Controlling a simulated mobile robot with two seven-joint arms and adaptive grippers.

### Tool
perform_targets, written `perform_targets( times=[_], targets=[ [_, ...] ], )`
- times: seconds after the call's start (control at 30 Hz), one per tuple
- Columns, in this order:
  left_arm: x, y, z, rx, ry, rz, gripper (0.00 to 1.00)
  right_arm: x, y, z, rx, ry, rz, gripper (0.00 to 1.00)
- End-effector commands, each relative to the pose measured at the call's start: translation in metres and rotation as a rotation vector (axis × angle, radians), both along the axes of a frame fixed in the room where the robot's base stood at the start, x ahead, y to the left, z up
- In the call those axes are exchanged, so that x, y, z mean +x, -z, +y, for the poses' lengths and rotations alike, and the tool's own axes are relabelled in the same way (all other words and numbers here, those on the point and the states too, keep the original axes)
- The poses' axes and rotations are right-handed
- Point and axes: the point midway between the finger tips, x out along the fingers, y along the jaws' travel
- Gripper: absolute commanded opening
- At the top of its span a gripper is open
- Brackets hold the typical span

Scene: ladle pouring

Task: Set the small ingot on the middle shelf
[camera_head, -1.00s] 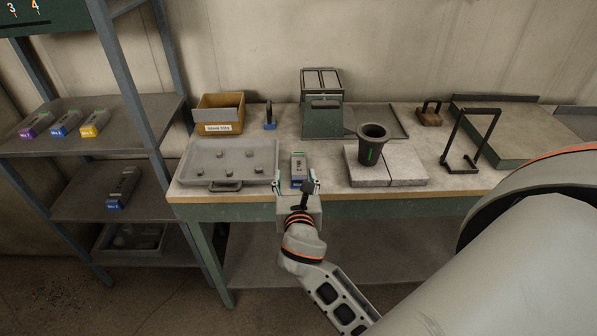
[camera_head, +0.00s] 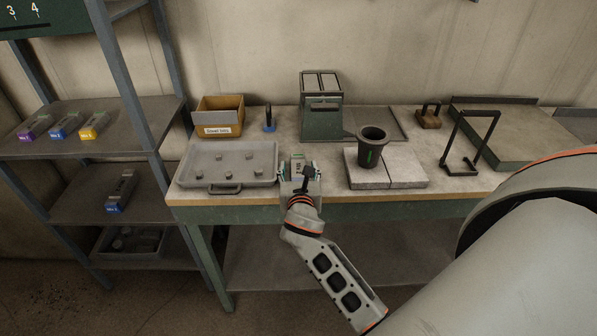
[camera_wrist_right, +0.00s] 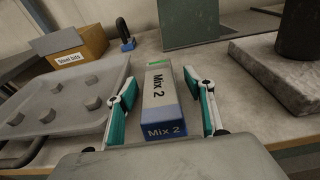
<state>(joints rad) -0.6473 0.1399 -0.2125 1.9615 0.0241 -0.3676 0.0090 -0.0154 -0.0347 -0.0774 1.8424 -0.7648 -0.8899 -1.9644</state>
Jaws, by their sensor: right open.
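A small grey ingot (camera_head: 298,160) labelled "Mix 2", with a blue near end and a green mark at its far end, lies on the workbench. It also shows large in the right wrist view (camera_wrist_right: 162,97). My right gripper (camera_head: 300,173) is open, with its fingers (camera_wrist_right: 161,86) on either side of the ingot and gaps visible. The middle shelf (camera_head: 78,207) of the rack at left holds another ingot (camera_head: 122,190) with a blue end. My left gripper is not in view.
A grey tray (camera_head: 192,179) with several lumps lies left of the ingot. A dark crucible (camera_head: 371,150) stands on pale slabs (camera_head: 405,170) at right. The upper shelf (camera_head: 120,135) holds three ingots. A "Steel bits" box (camera_head: 218,117) stands behind the tray.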

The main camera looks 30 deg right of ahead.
Motion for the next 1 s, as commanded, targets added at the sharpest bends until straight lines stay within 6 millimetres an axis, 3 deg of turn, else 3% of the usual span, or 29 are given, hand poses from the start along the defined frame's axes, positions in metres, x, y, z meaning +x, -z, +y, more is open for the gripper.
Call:
perform_targets(
  times=[0.17, 0.37, 0.77, 1.0],
  targets=[
    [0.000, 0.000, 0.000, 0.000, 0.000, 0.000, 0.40, 0.000, 0.000, 0.000, 0.000, 0.000, 0.000, 0.50],
    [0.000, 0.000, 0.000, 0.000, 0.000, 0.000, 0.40, 0.000, 0.000, 0.000, 0.000, 0.000, 0.000, 0.00],
    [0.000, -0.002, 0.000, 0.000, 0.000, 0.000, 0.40, 0.000, -0.007, 0.000, -0.001, -0.001, -0.005, 0.00],
    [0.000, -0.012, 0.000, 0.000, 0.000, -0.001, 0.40, 0.001, -0.036, 0.001, 0.000, -0.001, -0.008, 0.00]
  ],
)
